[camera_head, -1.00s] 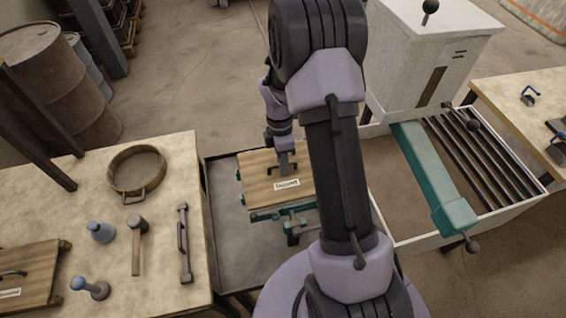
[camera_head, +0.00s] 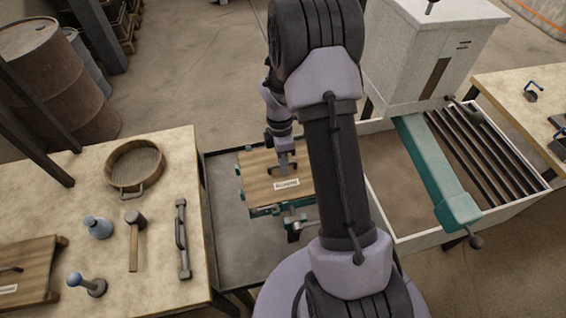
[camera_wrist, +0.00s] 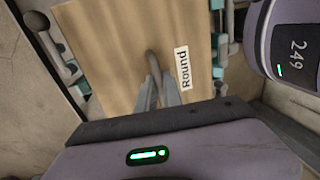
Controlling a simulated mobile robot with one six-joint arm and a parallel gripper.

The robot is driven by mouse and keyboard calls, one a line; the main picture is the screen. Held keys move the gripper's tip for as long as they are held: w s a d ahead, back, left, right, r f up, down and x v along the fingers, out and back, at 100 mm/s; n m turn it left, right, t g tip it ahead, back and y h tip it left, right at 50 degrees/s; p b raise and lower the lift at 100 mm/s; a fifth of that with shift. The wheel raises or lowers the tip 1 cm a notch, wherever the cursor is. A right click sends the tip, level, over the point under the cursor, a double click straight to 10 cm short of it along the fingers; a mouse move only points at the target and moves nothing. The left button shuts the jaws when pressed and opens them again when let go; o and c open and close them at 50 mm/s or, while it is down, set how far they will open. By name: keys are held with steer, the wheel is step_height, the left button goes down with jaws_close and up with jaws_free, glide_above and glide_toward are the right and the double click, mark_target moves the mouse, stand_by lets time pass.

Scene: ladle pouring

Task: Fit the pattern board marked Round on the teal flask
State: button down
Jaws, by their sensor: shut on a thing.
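The wooden pattern board (camera_head: 262,192) lies over the teal flask (camera_head: 297,221) in the middle of the head view. Its white label reads Round in the wrist view, where the board (camera_wrist: 110,45) fills the middle. My gripper (camera_head: 284,170) is shut on the dark handle on the board's top. The handle (camera_wrist: 152,64) shows between the fingers in the wrist view. Teal flask parts (camera_wrist: 77,82) with clamps show along the board's edges. Whether the board is fully seated on the flask cannot be told, as its underside is hidden.
A sand bin with a teal beam (camera_head: 437,170) stands right of my arm.

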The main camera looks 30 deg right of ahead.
steer(key=shift+f, duration=0.35)
steer(key=c, duration=1.4)
jaws_free()
steer(key=shift+o, duration=0.2)
steer(key=o, duration=0.5)
steer(key=shift+r, duration=0.1)
step_height(320, 180, up, 6)
steer(key=p, duration=0.5)
